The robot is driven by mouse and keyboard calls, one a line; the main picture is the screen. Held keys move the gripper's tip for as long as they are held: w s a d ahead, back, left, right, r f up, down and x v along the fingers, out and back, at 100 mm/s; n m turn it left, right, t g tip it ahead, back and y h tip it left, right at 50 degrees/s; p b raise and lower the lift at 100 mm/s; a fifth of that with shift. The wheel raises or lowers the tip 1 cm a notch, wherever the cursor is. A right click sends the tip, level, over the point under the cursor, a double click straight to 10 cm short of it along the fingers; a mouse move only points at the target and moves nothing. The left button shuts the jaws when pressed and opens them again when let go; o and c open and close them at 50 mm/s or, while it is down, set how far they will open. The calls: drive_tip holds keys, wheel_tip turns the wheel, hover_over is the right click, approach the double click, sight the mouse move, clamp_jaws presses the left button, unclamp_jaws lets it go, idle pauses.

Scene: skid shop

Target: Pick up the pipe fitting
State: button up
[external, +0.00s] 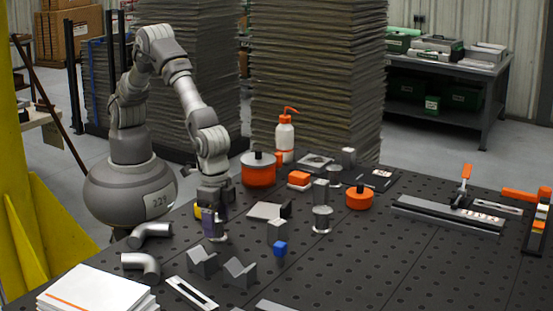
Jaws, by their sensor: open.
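Two grey metal pipe elbows lie on the near left part of the dark table in the external view. One pipe elbow (152,231) is farther back, and the other pipe elbow (142,263) is nearer the front. My gripper (216,237) points down just to the right of the farther elbow, low over the table. It is open, and I see no fitting held in it. The fingertips are small here, and whether they touch the table is unclear.
Two V-blocks (238,272) stand in front of my gripper. An orange pot (258,172) stands behind. White papers (97,291) lie at the front left. The right-front table is mostly clear.

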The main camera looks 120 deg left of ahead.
drive_tip(key=shift+r, duration=0.1)
drive_tip(key=c, duration=0.9)
